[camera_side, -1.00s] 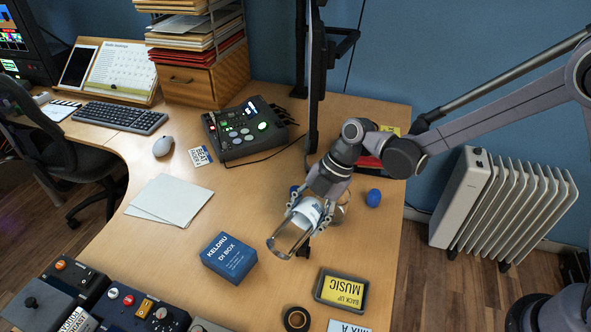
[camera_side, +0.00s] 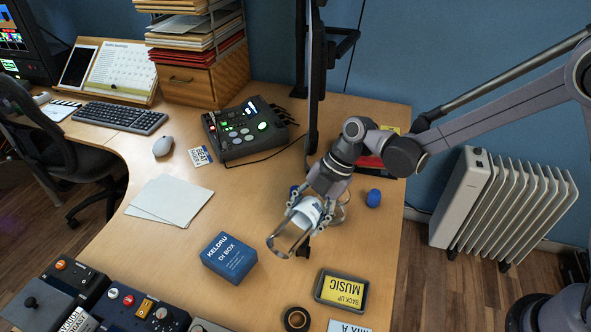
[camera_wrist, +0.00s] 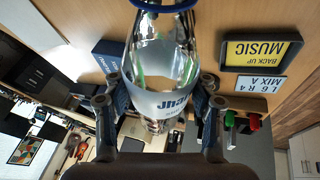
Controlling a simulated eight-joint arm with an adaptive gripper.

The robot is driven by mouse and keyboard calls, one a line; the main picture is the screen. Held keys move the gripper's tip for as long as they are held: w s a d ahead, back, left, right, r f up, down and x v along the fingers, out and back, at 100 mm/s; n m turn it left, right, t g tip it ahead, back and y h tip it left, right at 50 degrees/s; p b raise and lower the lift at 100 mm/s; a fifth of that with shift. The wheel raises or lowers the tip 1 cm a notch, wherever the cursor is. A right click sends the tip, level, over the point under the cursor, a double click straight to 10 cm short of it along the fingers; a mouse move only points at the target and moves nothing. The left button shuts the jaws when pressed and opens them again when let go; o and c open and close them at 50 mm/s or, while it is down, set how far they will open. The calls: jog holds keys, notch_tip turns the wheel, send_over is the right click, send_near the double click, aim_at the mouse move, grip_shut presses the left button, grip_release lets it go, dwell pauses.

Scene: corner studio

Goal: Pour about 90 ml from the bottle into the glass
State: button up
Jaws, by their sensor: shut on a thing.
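The bottle (camera_side: 308,211) is clear with a white label and blue lettering. My gripper (camera_side: 316,211) is shut on it around the label and holds it strongly tilted above the desk. In the side view, a clear part with a rounded rim points down to the lower left. In the wrist view, the bottle (camera_wrist: 162,104) sits between both fingers (camera_wrist: 160,98), and a blue arc crosses the top edge beyond it. I cannot separate the glass from the bottle's clear part or the gripper with certainty, and no liquid stream or level can be made out.
A blue DI box (camera_side: 229,258) stands left of the bottle, and a yellow-faced sign (camera_side: 341,290) lies to the right in front. A roll of tape (camera_side: 296,319) is near the front. A blue ball (camera_side: 373,198) is right of my gripper, and a monitor (camera_side: 314,85) stands behind.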

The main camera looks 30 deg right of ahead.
dwell(0.4)
jog(key=shift+s+a+f+t+h, duration=0.1)
jog(key=shift+a+f+t+h, duration=0.1)
jog(key=shift+f+h, duration=0.3)
jog(key=shift+s+a+f+t+h, duration=0.1)
jog(key=shift+f+t+h, duration=0.1)
jog(key=shift+f+h, duration=0.25)
jog(key=shift+a+r+n+t+h, duration=0.15)
jog(key=shift+r+n+t+h, duration=0.15)
jog(key=shift+r+h, duration=0.4)
jog(key=shift+h, duration=0.05)
jog(key=shift+r+t, duration=0.15)
jog(key=shift+t, duration=0.15)
dwell(0.5)
